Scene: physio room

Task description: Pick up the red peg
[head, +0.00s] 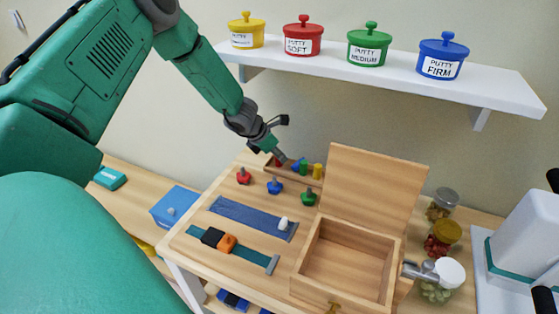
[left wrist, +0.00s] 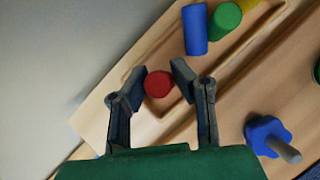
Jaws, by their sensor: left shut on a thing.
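The red peg (left wrist: 158,84) shows end-on between the two fingers of my left gripper (left wrist: 160,76) in the left wrist view. My left gripper is shut on it, over the wooden peg tray. In the head view the left gripper (head: 277,156) is at the tray's left end, and only a little of the red peg shows beside it. Whether the peg's lower end touches the tray is hidden. My right gripper is not seen.
Red (head: 243,176), blue (head: 275,185) and green (head: 308,198) knobs stand in front. An open wooden box (head: 398,262) is to the right. A shelf (head: 500,92) with putty pots is above.

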